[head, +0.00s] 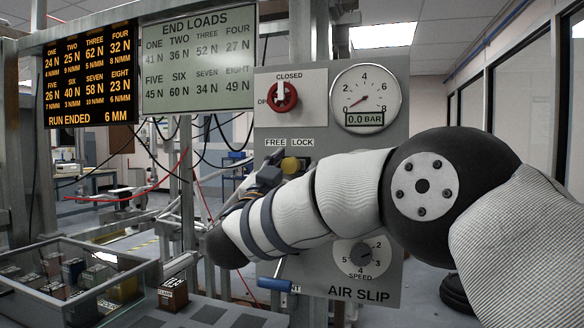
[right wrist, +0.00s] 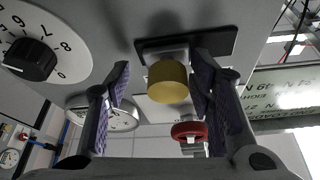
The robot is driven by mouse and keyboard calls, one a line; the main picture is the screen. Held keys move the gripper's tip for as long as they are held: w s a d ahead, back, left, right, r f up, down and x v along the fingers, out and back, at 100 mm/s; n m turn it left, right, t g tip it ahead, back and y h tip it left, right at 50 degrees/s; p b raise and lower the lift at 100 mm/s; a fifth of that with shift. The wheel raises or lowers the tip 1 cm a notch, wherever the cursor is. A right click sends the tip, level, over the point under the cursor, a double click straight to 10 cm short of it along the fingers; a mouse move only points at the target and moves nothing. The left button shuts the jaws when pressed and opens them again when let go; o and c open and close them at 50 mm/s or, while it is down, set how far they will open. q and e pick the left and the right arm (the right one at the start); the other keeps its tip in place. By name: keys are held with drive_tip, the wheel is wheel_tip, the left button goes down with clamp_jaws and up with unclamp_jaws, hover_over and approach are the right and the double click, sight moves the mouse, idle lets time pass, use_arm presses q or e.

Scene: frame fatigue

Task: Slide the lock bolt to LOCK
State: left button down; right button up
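The lock bolt's yellow knob (head: 291,165) shows below the FREE (head: 275,143) and LOCK (head: 302,143) labels on the grey panel (head: 333,240). My right gripper (head: 275,166) is at the knob, and it and the arm partly hide the bolt's track. In the right wrist view, the knob (right wrist: 168,82) stands out from a dark plate (right wrist: 207,43) between the two purple-padded fingers of my right gripper (right wrist: 161,75). The fingers are open, with gaps visible on both sides. I cannot tell exactly where the bolt lies in its travel. My left gripper is out of view.
Above are a red rotary handle (head: 283,97) at CLOSED and a pressure gauge (head: 365,98) reading 0.0 BAR. Below are a speed dial (head: 361,257) and a blue handle (head: 275,284). A glass-sided case (head: 80,245) with several small blocks stands at lower left.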

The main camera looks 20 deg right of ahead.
drive_tip(key=v, duration=1.2)
